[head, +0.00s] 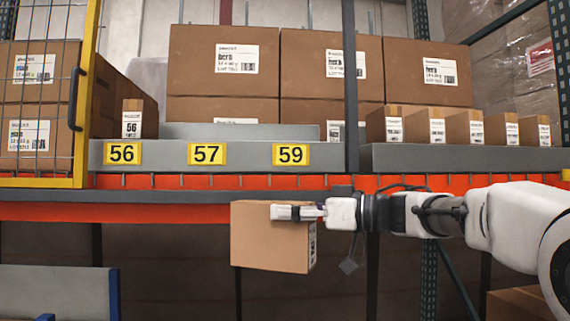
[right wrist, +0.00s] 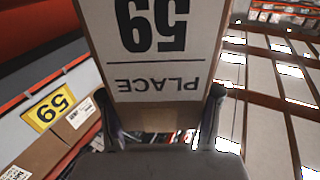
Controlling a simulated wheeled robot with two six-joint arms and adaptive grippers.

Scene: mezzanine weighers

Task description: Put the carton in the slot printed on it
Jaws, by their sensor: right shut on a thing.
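A brown carton (head: 258,237) hangs in the air in front of the orange beam in the head view. My right gripper (head: 285,212) comes in from the right and is shut on it near its top. In the right wrist view the carton's white label (right wrist: 150,45) shows upside down and reads "PLACE 59". Yellow plates on the grey shelf edge read 56 (head: 122,153), 57 (head: 206,154) and 59 (head: 290,154). The 59 plate also shows in the right wrist view (right wrist: 49,110). A small carton labelled 56 (head: 132,119) stands above the 56 plate. My left gripper is not in view.
Large cartons (head: 224,62) are stacked behind the slots. Several small cartons (head: 430,125) stand in a row right of a dark upright post (head: 350,85). A yellow-framed mesh gate (head: 83,95) stands at the left. The ledge above plates 57 and 59 holds no small carton.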

